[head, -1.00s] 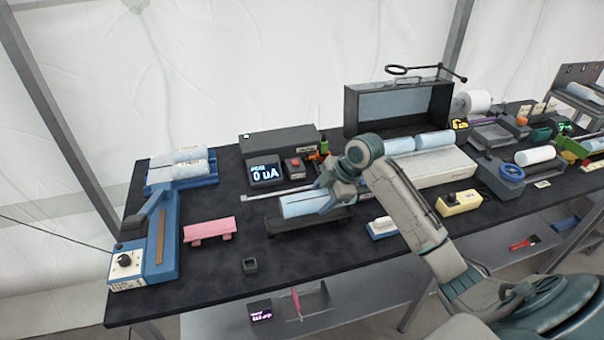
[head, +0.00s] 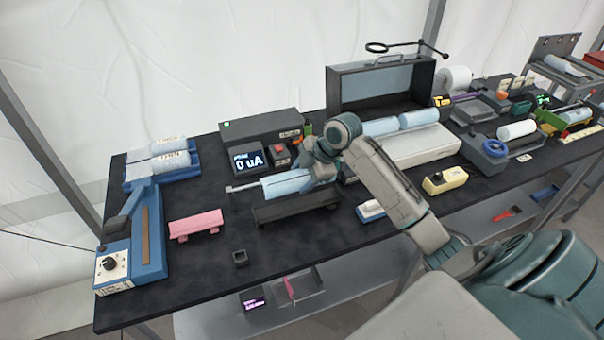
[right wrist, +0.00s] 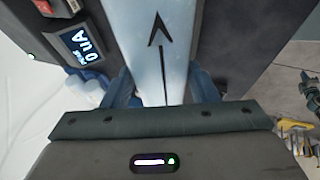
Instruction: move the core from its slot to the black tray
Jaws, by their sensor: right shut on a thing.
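The core is a pale blue cylinder (head: 286,185), held by my right gripper (head: 318,172) near its right end. It lies level, just above and behind the black tray (head: 297,210), a low dark cradle near the table's middle. I cannot tell the exact gap between them. In the right wrist view the core (right wrist: 158,40), marked with a black arrow, runs between the two fingers. My left gripper is not in view.
A 0 uA meter (head: 249,162) stands behind the core, with a thin metal rod (head: 241,187) at the core's left end. A pink stand (head: 195,224) is to the left. A blue rack (head: 130,182) holds other cylinders.

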